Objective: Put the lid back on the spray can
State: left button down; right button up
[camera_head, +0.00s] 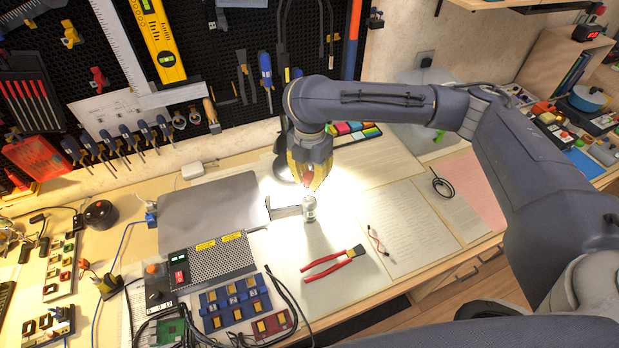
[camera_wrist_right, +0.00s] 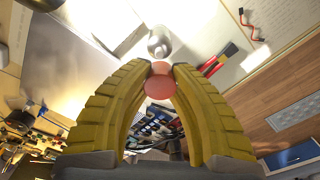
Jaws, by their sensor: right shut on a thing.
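A small pale spray can (camera_head: 309,209) stands upright on the lit papers in the middle of the desk. It also shows in the right wrist view (camera_wrist_right: 158,43), beyond the fingertips. My right gripper (camera_head: 311,181) points down above the can, its yellow fingers shut on a red lid. In the right wrist view the lid (camera_wrist_right: 159,86) sits between the tips of the right gripper (camera_wrist_right: 161,72). The lid is mostly hidden by the fingers in the head view. The lid looks apart from the can, a little above it. My left gripper is not in view.
Red-handled pliers (camera_head: 333,263) lie in front of the can, with a small red-and-black cable (camera_head: 378,240) to the right. A grey flat plate (camera_head: 210,212) and a perforated panel (camera_head: 215,258) lie to the left. The pegboard (camera_head: 215,55) with tools rises behind. Papers at right leave free room.

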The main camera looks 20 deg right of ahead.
aim_at(309, 196)
jog(key=shift+f, duration=3.15)
jog(key=shift+f, duration=0.2)
dwell(0.4)
jog(key=o, duration=1.3)
jog(key=shift+o, duration=0.2)
jog(key=shift+r, duration=3.45)
jog(key=shift+c, duration=0.5)
